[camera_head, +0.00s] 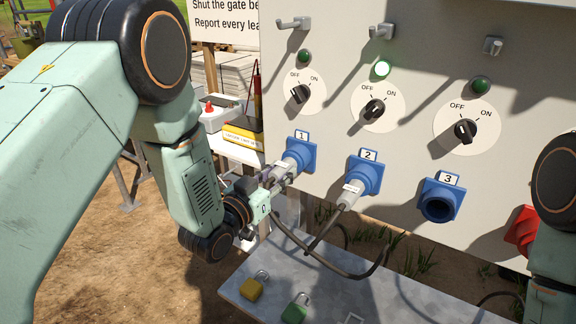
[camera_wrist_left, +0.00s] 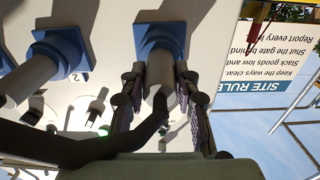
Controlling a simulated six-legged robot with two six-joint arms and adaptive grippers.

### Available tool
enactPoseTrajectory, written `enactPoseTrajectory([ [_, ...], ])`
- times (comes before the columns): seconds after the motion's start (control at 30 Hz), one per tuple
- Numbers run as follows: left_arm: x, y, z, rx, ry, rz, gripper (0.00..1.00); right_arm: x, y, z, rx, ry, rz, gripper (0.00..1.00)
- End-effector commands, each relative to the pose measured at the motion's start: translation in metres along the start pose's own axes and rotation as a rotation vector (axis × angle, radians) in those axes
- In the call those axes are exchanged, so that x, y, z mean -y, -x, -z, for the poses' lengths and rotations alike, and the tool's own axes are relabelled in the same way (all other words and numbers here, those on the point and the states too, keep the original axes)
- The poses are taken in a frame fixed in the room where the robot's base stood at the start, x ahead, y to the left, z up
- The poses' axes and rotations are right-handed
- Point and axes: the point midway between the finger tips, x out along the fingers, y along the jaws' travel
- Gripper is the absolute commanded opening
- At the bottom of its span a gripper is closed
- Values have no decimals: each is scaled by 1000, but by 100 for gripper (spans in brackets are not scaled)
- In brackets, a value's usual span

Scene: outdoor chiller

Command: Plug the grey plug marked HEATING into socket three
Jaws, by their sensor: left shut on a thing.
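A grey plug (camera_head: 289,168) sits in the blue socket one (camera_head: 304,154). My left gripper (camera_head: 277,178) is shut on this plug; in the left wrist view its fingers lie on both sides of the plug body (camera_wrist_left: 160,72). A second grey plug (camera_head: 349,195) sits in socket two (camera_head: 366,175), with a small pale label too small to read. The HEATING mark is not readable on either plug. The blue socket three (camera_head: 439,201) is empty and its round opening faces out. My right gripper is outside the views.
Rotary switches sit above the sockets; the lamp over socket two (camera_head: 381,69) glows green. Dark cables (camera_head: 325,268) hang from the plugs over a grey shelf (camera_head: 385,300) with a yellow padlock (camera_head: 252,288) and a green padlock (camera_head: 295,311). A red socket (camera_head: 521,230) is partly hidden by my right arm.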

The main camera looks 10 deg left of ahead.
Motion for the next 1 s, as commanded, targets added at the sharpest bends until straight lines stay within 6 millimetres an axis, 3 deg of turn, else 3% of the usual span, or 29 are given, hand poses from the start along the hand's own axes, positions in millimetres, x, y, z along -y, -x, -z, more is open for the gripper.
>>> enactPoseTrajectory([
  [1.0, 0, 22, 0, 2, 1, 1, 0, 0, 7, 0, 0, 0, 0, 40],
])
